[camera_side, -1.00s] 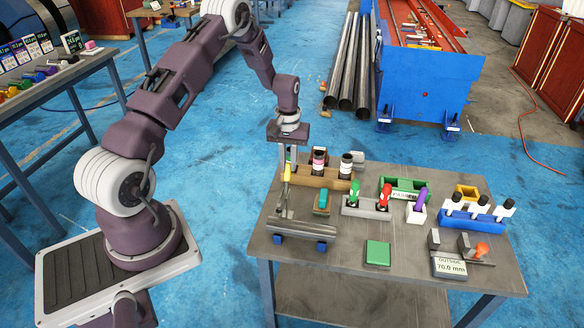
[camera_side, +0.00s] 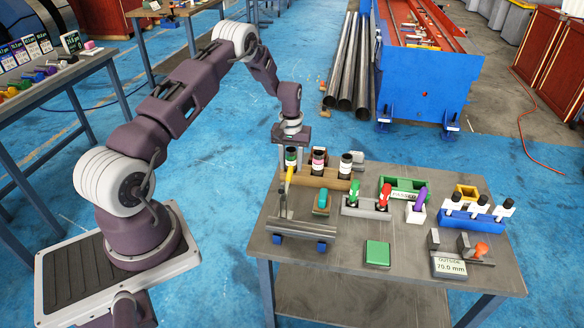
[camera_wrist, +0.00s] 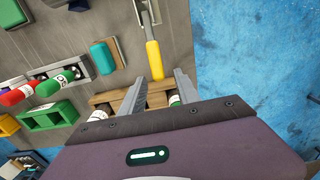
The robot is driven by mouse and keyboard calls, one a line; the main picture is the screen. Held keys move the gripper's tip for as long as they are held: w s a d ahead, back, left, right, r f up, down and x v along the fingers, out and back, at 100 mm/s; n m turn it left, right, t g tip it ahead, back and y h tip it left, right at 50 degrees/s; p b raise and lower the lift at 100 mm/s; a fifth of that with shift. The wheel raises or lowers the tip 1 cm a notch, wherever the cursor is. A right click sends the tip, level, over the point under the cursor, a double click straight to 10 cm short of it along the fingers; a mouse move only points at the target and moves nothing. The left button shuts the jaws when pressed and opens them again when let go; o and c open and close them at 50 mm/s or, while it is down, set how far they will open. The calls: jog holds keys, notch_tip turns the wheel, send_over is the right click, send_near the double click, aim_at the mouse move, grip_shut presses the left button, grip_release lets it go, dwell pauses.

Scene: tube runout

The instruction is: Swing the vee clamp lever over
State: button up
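The vee clamp lever has a yellow handle (camera_side: 289,177) on a grey arm. It stands up steeply at the left of the table, above a grey bar-shaped fixture with blue feet (camera_side: 300,230). In the wrist view the yellow handle (camera_wrist: 154,60) points towards my gripper, its end in line with the gap between the fingers. My gripper (camera_wrist: 160,76) is open and empty, one finger each side of that line. In the side view my gripper (camera_side: 290,158) is just behind the handle, fingertips partly hidden by a black-capped bottle. Contact cannot be told.
A wooden block (camera_side: 325,180) with black-capped bottles stands close behind the lever. A teal block (camera_side: 321,201) lies to its right. A grey holder (camera_side: 366,211) with red and green plugs and a green box (camera_side: 403,188) stand further right. A green pad (camera_side: 378,253) lies in front.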

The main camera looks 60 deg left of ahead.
jog(key=shift+s+d+r, duration=0.1)
jog(key=shift+r, duration=3.4)
jog(key=d+r+m, duration=0.1)
jog(key=d+r, duration=0.1)
jog(key=r, duration=0.5)
jog(key=d+r, duration=0.3)
jog(key=r, duration=0.5)
jog(key=s+d+r+m+t, duration=0.25)
jog(key=s+d+r, duration=0.45)
jog(key=d+r, duration=0.35)
jog(key=s+d+r+m+t, duration=0.1)
jog(key=s+d, duration=0.4)
jog(key=s, duration=0.6)
jog(key=s+d+r+m+t, duration=0.1)
jog(key=s+d+m, duration=0.3)
jog(key=s, duration=0.7)
jog(key=shift+s+d+r+t, duration=0.3)
jog(key=shift+d+t, duration=0.25)
jog(key=shift+d, duration=0.55)
jog(key=shift+m, duration=0.25)
